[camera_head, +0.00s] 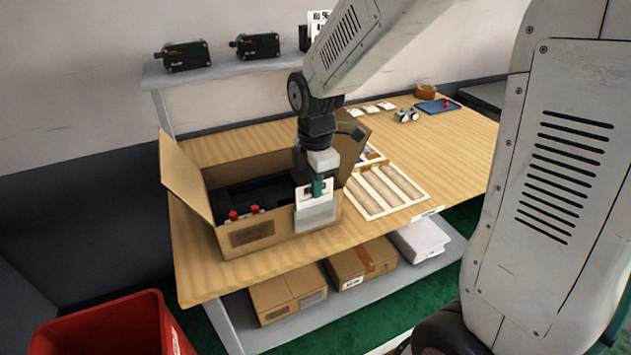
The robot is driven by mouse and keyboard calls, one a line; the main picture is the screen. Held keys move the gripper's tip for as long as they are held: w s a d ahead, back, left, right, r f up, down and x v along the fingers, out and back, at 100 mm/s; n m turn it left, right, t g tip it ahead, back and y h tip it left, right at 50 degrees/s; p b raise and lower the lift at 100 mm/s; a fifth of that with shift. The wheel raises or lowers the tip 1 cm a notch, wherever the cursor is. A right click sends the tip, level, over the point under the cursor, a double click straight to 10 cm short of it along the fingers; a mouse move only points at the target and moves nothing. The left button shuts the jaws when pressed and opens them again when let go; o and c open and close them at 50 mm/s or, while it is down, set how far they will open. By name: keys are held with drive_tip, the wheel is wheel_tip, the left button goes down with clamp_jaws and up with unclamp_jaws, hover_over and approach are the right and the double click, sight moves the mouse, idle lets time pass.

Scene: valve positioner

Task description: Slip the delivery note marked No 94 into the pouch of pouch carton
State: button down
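The pouch carton (282,241) is an open cardboard box on the wooden table, with its flaps up and dark contents inside. A pale grey pouch (316,217) is on its front face near the right corner. My gripper (319,187) points down at that corner, its teal fingertips shut on a white delivery note (304,195). The note is upright just above the pouch and overlaps its top edge in this view. I cannot tell whether its lower edge is inside the pouch. The number on the note is too small to read.
Two red knobs (244,213) show at the carton's front rim. A slotted wooden tray (388,190) lies to the right. Papers, a tape roll (426,90) and a blue tray (437,107) are farther back. Closed boxes (361,266) fill the lower shelf; a red bin (110,328) stands front left.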

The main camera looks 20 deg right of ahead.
drive_tip(key=shift+f, duration=0.65)
drive_tip(key=c, duration=1.6)
unclamp_jaws()
drive_tip(key=shift+r, duration=0.15)
wheel_tip(320, 180, up, 8)
drive_tip(key=shift+f, duration=0.2)
drive_tip(key=shift+m, duration=0.5)
drive_tip(key=s+d+r+m, duration=0.1)
drive_tip(key=s+r+m, duration=0.2)
drive_tip(key=s+m, duration=0.5)
drive_tip(key=s+d+r+m+t, duration=0.1)
drive_tip(key=s+d+r+m, duration=0.1)
drive_tip(key=s+m, duration=0.7)
drive_tip(key=s+r, duration=0.1)
drive_tip(key=s, duration=0.4)
